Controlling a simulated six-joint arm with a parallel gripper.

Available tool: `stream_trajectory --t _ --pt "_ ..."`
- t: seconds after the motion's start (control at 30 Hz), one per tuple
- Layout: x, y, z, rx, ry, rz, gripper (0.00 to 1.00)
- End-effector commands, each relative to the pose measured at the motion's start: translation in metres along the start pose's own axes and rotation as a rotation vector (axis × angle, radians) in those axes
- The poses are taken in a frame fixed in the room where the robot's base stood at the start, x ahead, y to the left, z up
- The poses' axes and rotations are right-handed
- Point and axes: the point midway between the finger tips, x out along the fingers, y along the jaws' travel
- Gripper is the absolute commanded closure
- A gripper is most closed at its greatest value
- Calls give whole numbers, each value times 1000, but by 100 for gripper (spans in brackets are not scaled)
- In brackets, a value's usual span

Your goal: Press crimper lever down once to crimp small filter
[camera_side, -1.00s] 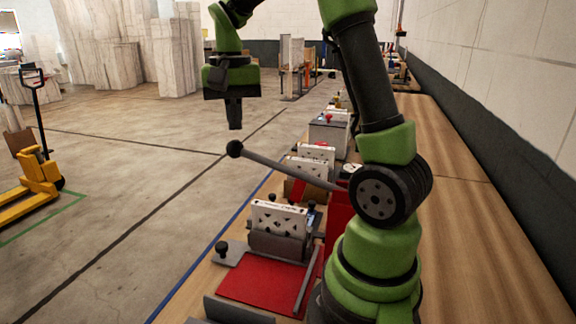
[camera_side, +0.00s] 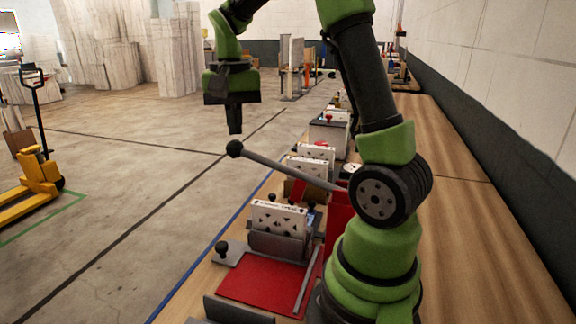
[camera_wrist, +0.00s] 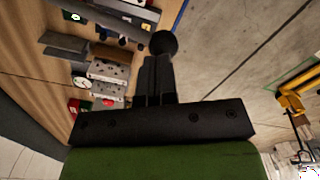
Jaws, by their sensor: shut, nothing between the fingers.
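The crimper lever (camera_side: 285,170) is a grey bar. It slants up to the left from the red crimper body (camera_side: 338,215) and ends in a black ball knob (camera_side: 234,149). My gripper (camera_side: 235,131) is shut and empty, pointing down just above the knob with a small gap. In the wrist view my closed fingers (camera_wrist: 154,62) point towards the knob (camera_wrist: 163,43), which shows just beyond their tips. I cannot make out which piece is the small filter. The inside of the crimper is hidden behind my arm and the lever.
A white perforated panel (camera_side: 278,216) stands in a grey holder behind a red plate (camera_side: 262,284) in front. More white panels (camera_side: 308,166) and fixtures line the bench further back. The floor left of the bench is open, with a yellow pallet jack (camera_side: 35,185) at far left.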

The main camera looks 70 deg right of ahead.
Motion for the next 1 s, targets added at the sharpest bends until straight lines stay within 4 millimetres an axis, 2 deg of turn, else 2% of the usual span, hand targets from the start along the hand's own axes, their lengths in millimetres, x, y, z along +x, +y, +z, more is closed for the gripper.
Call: stream_trajectory --t 1.0 --pt "42 -1 0 1 -4 3 100"
